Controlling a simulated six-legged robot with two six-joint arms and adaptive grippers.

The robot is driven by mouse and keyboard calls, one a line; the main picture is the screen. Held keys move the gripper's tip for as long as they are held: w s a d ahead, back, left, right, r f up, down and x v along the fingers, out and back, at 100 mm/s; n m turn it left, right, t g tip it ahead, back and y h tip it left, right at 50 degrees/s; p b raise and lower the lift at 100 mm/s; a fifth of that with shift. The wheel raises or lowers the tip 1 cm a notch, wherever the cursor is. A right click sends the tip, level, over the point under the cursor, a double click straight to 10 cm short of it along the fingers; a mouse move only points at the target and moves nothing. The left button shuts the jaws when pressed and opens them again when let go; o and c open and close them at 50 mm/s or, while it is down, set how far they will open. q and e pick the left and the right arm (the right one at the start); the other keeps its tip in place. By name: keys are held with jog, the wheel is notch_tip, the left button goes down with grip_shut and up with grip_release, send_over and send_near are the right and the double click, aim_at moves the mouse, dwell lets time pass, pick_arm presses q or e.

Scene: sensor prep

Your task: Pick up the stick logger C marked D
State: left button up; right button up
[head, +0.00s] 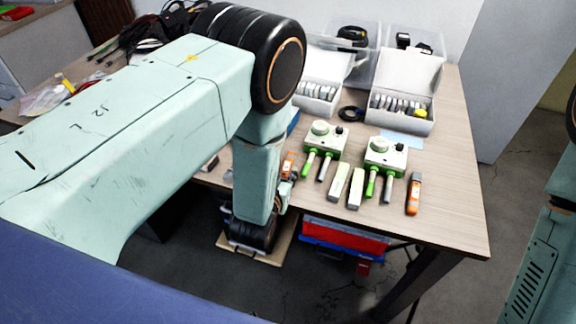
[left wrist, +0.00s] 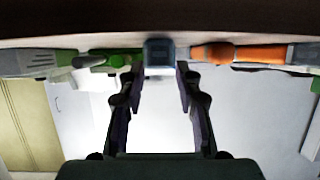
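An orange-and-grey stick logger (head: 414,193) lies at the right of the table's front row. Another orange stick (head: 289,163) lies at the left, partly hidden by my left arm. No letters are readable on either. My left gripper (head: 286,184) is at the table's front edge by the left orange stick, mostly hidden by my arm in the head view. In the left wrist view my left gripper (left wrist: 160,72) is open, with a blue-grey end of something (left wrist: 159,56) between or just beyond its fingertips. An orange stick (left wrist: 235,53) is to its right. My right gripper is out of view.
Two white boxes with green probes (head: 322,140) (head: 386,155) stand on the table (head: 455,150). Two white-and-green sticks (head: 339,182) (head: 356,188) lie between them. Open white cartons (head: 405,115) stand behind. A red and blue crate (head: 345,243) is below the table.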

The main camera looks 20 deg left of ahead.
aim_at(286, 167)
pick_arm(q)
jog(key=x, duration=0.3)
jog(key=shift+w+f, duration=0.15)
jog(key=shift+f, duration=0.1)
jog(key=shift+r, duration=0.15)
jog(key=shift+w, duration=0.1)
jog(key=c, duration=0.4)
grip_shut()
